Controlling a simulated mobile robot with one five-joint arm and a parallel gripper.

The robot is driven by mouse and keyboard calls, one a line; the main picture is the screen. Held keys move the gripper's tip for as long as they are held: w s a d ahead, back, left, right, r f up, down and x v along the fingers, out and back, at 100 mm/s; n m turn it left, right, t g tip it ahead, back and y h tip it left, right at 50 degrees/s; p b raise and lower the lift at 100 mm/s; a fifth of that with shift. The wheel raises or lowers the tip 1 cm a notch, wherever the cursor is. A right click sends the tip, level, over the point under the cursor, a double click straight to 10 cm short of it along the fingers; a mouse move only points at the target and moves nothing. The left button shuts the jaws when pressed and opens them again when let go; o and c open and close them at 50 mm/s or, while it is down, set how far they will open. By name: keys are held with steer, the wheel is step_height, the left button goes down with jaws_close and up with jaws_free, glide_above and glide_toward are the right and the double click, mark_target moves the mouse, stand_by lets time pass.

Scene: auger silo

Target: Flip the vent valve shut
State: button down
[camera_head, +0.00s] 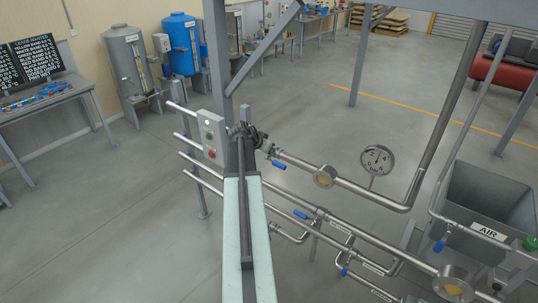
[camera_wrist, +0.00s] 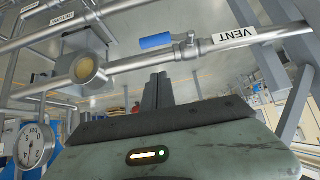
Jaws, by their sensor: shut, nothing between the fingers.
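The vent valve's blue lever (camera_wrist: 155,41) shows in the wrist view, beside a pipe that carries a VENT label (camera_wrist: 234,35). The lever lies roughly along the pipe, pointing from the valve body (camera_wrist: 187,48) toward a round sight glass (camera_wrist: 88,68). In the head view a blue lever (camera_head: 278,164) on the upper pipe, just right of my gripper (camera_head: 262,142), appears to be the same one. My gripper's dark fingers also show in the wrist view (camera_wrist: 155,88). They are together and empty, apart from the lever in that view; the exact gap is unclear.
A grey control box (camera_head: 212,136) stands close left of my gripper. A dial gauge (camera_head: 377,160) rises from the upper pipe. Lower pipes with more blue levers (camera_head: 300,214) run beneath. A grey bin (camera_head: 487,205) stands right. The floor at left is clear.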

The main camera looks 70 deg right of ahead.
steer(key=b, duration=0.5)
glide_above(275, 162)
steer(key=s+a, duration=0.2)
step_height(275, 162, down, 6)
steer(key=f+b, duration=0.3)
steer(key=shift+w, duration=0.25)
